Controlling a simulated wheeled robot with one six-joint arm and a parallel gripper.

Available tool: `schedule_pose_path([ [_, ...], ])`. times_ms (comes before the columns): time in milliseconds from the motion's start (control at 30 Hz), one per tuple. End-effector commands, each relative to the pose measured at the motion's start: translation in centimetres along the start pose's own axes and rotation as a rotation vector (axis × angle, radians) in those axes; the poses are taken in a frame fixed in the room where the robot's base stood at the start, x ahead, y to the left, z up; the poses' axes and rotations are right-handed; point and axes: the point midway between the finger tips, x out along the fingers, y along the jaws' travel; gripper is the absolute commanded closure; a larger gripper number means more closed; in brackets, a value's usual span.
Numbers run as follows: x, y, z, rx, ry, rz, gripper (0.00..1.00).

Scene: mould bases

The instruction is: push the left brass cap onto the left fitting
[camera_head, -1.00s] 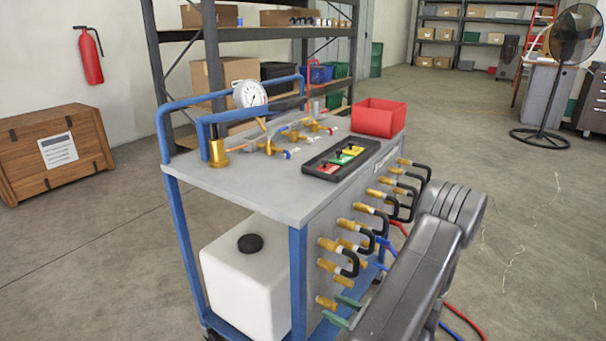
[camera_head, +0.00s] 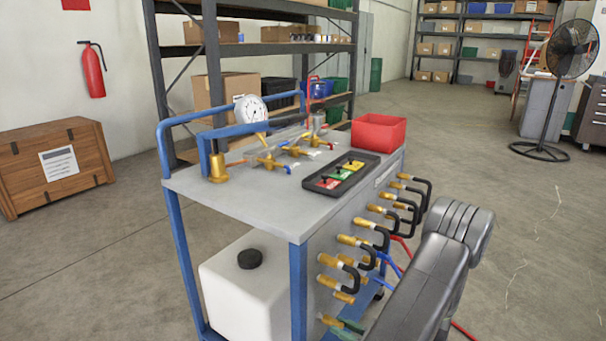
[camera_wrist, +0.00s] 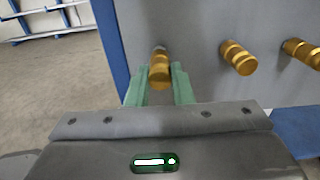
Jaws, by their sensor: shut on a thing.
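The left brass cap (camera_wrist: 160,72) is a gold ribbed cylinder at the lower near end of the cart's grey side panel. My gripper (camera_wrist: 161,76) has green fingers on either side of it and is shut on it. In the head view my gripper (camera_head: 346,327) shows at the bottom, with a bit of brass (camera_head: 328,320) ahead of its fingers. The cap lines up with the panel, and a pale spot shows at its far end. The left fitting is mostly hidden behind the cap; I cannot tell how far the cap sits on it.
Other brass fittings (camera_wrist: 238,58) stick out to the right, several with black hoses (camera_head: 382,236) above. The blue cart post (camera_head: 298,290) stands just left. A white tank (camera_head: 240,290) sits on the lower shelf. Red and blue hoses hang beside my arm.

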Motion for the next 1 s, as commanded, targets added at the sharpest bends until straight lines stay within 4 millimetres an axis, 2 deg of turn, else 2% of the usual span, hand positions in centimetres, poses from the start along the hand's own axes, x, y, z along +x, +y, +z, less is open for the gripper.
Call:
schedule_pose_path([
  [1000, -3.6, 0.0, 0.0, 0.0, 0.0, 0.0, 1.0],
])
